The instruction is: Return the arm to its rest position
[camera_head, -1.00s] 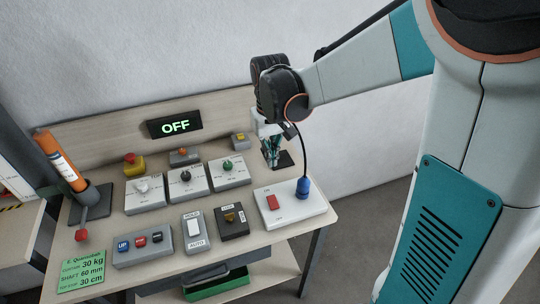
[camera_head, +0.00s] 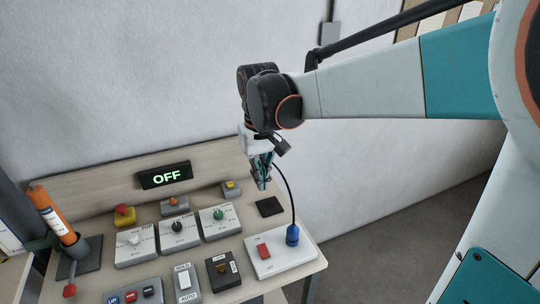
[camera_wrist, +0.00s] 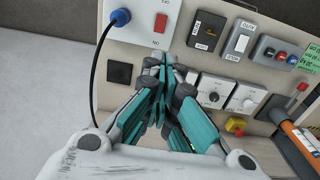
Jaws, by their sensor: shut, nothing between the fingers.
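My gripper (camera_head: 262,183) is shut and empty, pointing down above the back right part of the table (camera_head: 216,261). It hangs near a small black square pad (camera_head: 270,207), apart from it as far as I can see. In the wrist view, the teal fingers (camera_wrist: 161,62) are together, with the white switch box with a red rocker (camera_wrist: 160,22) beyond them. My arm reaches in from the right of the head view with its wrist bent downward.
Three knob boxes (camera_head: 178,231) stand in a row left of the gripper. A blue plug with a black cable (camera_head: 292,235) rises from the white switch box. A display (camera_head: 165,176) reads OFF. An orange cylinder (camera_head: 50,211) stands at left. Open floor lies right of the table.

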